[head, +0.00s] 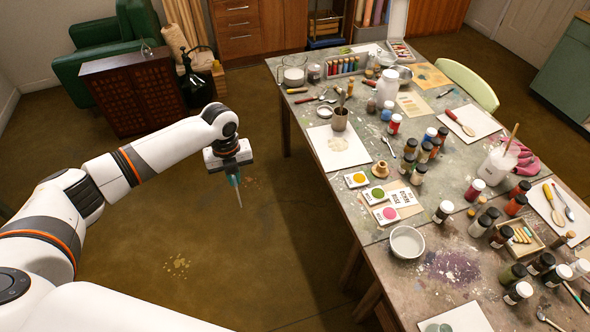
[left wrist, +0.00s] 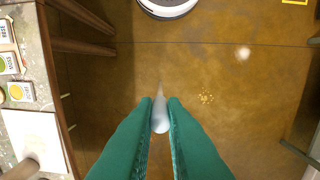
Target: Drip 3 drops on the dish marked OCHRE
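My left gripper (head: 233,176) is shut on a pale pipette (head: 239,198), tip down, over the floor left of the table. In the left wrist view the green fingers of the gripper (left wrist: 160,103) hold the pipette (left wrist: 160,120) between them. Three dish cards lie near the table's left edge: yellow (head: 356,179), green (head: 375,195) and pink (head: 386,214). In the left wrist view I read ROSE (left wrist: 5,30) and MOSS (left wrist: 9,63) on two cards; the yellow card's label (left wrist: 21,91) is too small to read. My right gripper is out of view.
The paint-marked table (head: 350,215) carries many bottles and tools. A lettered note (head: 403,198) lies right of the cards. The floor between my gripper and the table is clear.

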